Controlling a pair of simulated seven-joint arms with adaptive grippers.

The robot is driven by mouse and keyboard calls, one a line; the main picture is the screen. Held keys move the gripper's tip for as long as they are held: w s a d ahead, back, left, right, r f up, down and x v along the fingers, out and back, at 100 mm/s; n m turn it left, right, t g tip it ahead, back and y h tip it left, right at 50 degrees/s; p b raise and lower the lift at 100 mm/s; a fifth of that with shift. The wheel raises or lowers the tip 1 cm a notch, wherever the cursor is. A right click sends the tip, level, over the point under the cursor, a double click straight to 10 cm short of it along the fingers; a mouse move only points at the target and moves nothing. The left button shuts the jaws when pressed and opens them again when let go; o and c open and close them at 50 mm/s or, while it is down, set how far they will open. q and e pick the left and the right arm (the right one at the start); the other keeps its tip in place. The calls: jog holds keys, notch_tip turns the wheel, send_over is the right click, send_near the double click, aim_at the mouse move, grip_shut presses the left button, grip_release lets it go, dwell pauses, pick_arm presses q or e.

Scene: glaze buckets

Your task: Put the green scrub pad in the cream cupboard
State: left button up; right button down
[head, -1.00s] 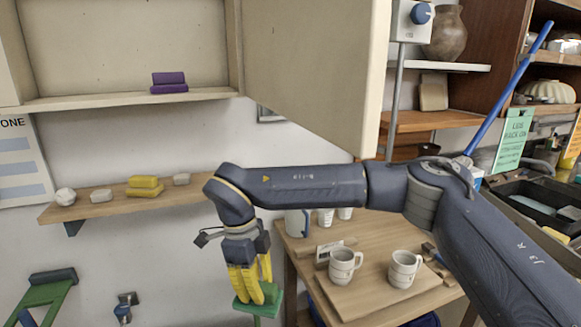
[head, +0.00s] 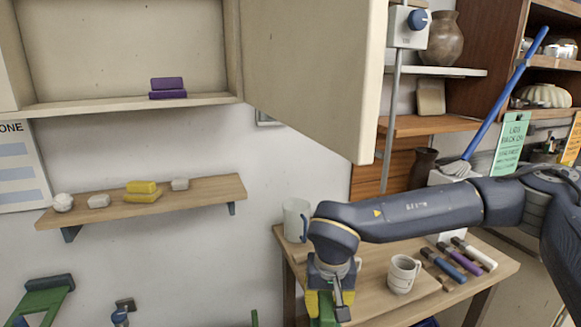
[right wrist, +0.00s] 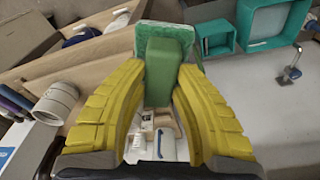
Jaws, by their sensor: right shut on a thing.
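The green scrub pad is mostly hidden below my right gripper (head: 328,300) in the head view, where a green part (head: 327,318) shows at the bottom edge. In the right wrist view, the yellow fingers are shut on its green block (right wrist: 163,75), with a rougher green face (right wrist: 165,35) beyond. The cream cupboard (head: 130,104) is at the upper left of the head view. Its door (head: 310,70) stands open to the right. Two purple sponges (head: 168,88) lie stacked inside; the cupboard floor beside them is clear. My left gripper is not in view.
A wooden shelf (head: 215,188) below the cupboard holds yellow and pale blocks. A wooden table (head: 485,262) near my right gripper bears a mug (head: 402,274), a white jug (head: 297,220) and coloured-handled tools. Teal boxes (right wrist: 210,35) show in the right wrist view. The cupboard door's lower edge juts out above my right arm.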

jog(key=s+d, duration=0.2)
jog(key=d, duration=1)
jog(key=shift+d, duration=0.2)
jog(key=shift+w, duration=0.1)
